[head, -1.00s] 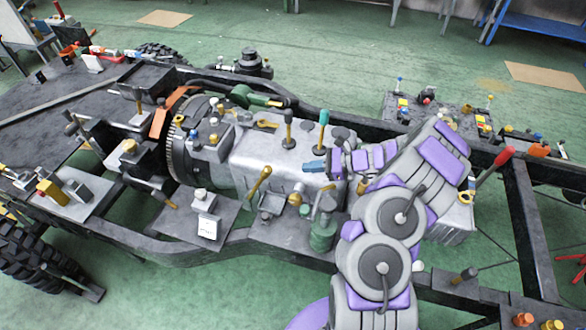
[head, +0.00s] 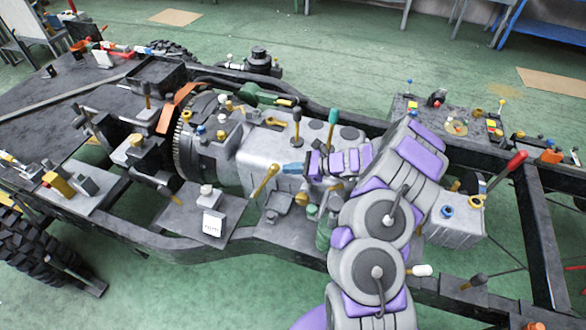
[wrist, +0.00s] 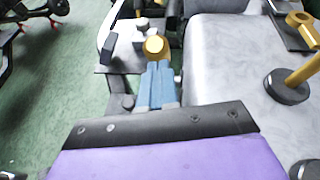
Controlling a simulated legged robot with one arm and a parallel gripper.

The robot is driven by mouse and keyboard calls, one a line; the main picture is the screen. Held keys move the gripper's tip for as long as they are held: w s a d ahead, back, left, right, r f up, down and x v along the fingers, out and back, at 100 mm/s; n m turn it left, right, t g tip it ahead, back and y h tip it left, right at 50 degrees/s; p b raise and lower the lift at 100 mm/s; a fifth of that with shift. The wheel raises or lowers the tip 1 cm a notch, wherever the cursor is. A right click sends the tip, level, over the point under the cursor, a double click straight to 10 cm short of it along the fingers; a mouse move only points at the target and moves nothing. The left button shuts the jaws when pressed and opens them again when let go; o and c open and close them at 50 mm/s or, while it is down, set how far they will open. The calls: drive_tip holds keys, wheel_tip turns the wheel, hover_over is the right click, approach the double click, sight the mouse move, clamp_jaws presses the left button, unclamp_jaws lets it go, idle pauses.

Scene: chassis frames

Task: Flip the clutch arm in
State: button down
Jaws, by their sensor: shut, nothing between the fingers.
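A gold lever (head: 263,182) with a round knob stands tilted beside the grey gearbox housing, on its near side. It may be the clutch arm; I cannot tell for sure. My gripper (head: 286,168) has blue fingers, shut and empty, just right of the knob in the head view. In the wrist view, the gold knob (wrist: 154,46) sits right at the tips of my gripper (wrist: 157,68). The knob hides the lever's shaft there. I cannot tell whether fingers and knob touch.
The grey housing (head: 250,150) lies close beside the fingers. A black-handled lever (head: 297,125) and a green-handled lever (head: 332,128) rise from it. A plate with a white labelled block (head: 213,223) lies at the near side. The dark chassis rail (head: 130,232) runs in front.

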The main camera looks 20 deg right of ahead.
drive_tip(key=shift+r, duration=0.1)
drive_tip(key=w+a+r+g+h+p, duration=0.3)
drive_tip(key=w+a+p, duration=0.5)
drive_tip(key=a+p, duration=0.4)
drive_tip(key=shift+w+r+h+p, duration=0.4)
drive_tip(key=shift+r+h+p, duration=0.3)
drive_tip(key=shift+r+p, duration=0.15)
drive_tip(key=shift+a, duration=0.25)
